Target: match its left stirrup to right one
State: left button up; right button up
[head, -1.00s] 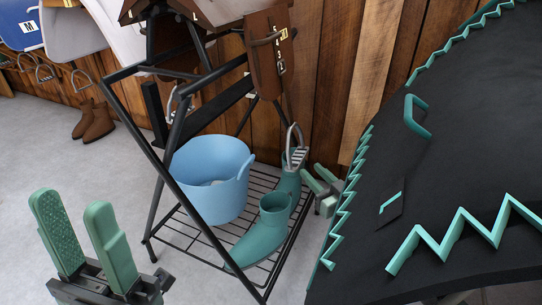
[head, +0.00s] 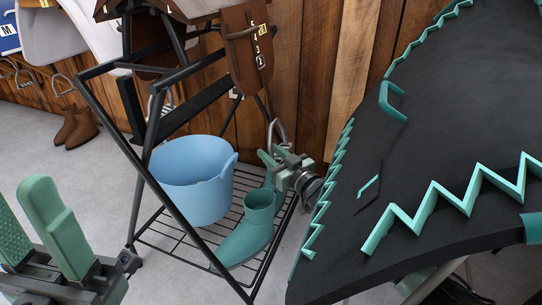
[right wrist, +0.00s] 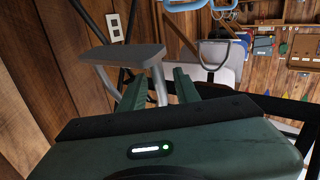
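A brown leather strap (head: 247,50) with numbered marks hangs from the saddle on the black stand. The near metal stirrup (head: 277,130) hangs below it; its lower part is hidden by my right gripper (head: 268,157). In the right wrist view, the right gripper's green fingers (right wrist: 158,88) stand apart, one on each side of a stirrup side bar. The grey tread (right wrist: 120,54) lies beyond. No firm grip shows. The other stirrup (head: 160,102) is partly visible behind the stand. My left gripper (head: 35,222) is open and empty at the lower left.
A blue tub (head: 195,185) and green boots (head: 248,232) stand on the stand's wire shelf (head: 165,232), below the stirrup. The black frame (head: 150,175) crosses in front. A dark pad with green zigzag trim (head: 440,110) fills the right side. Brown boots (head: 76,128) stand by the wall.

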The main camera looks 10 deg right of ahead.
jog(key=shift+c, duration=0.3)
grip_shut()
dwell(1.1)
